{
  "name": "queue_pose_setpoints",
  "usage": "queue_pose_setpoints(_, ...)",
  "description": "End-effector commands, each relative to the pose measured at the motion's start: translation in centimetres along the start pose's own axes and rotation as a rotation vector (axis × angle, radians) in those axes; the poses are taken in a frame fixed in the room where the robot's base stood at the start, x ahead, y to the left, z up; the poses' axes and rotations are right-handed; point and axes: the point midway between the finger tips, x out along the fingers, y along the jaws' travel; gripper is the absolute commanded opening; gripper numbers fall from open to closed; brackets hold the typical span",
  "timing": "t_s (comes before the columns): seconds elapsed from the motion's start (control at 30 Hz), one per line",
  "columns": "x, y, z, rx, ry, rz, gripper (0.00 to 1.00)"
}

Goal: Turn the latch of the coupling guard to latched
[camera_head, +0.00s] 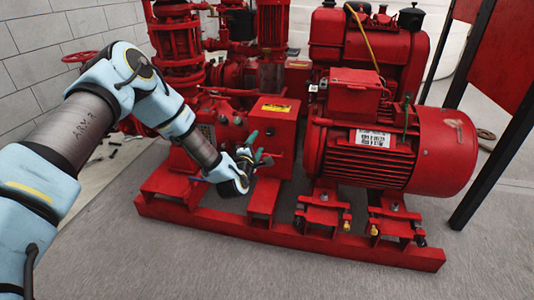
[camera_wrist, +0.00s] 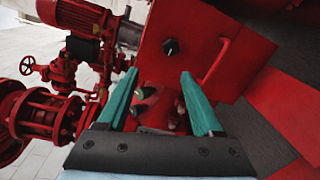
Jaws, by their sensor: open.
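The coupling guard is a red box (camera_head: 279,130) with a yellow label on top, in the middle of the pumpset in the head view. In the wrist view, its red face (camera_wrist: 185,70) carries a black round latch knob (camera_wrist: 171,46) with a small light mark. I cannot tell which way the knob is turned. My gripper (camera_head: 262,148) is in front of the box in the head view. In the wrist view, its green fingers (camera_wrist: 159,78) are spread and empty, and the knob shows beyond their tips, apart from them.
A red bar handle (camera_wrist: 214,62) stands out beside the knob. The red motor (camera_head: 400,145) is to the right, and red pipework (camera_head: 178,50) stands at the left behind my arm. The red base frame (camera_head: 290,235) runs along the front, with clear grey floor before it.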

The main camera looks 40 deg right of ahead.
Motion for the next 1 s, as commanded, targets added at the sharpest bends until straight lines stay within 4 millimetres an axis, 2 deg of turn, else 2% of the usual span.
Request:
queue_pose_setpoints(0.03, 0.1, -2.0, 0.5, -0.045, -0.001, 0.026, 0.67)
queue_pose_setpoints(0.13, 0.1, -3.0, 1.2, -0.103, -0.003, 0.064, 0.67)
queue_pose_setpoints(0.33, 1.4, -2.9, 1.4, -0.124, -0.002, 0.083, 0.67)
queue_pose_setpoints(0.7, 8.0, -2.5, 1.4, -0.121, -0.002, 0.081, 0.67)
queue_pose_setpoints(0.83, 9.6, -2.4, 1.3, -0.12, -0.002, 0.08, 0.67)
queue_pose_setpoints(1.0, 10.7, -2.2, 1.4, -0.12, -0.002, 0.078, 0.67)
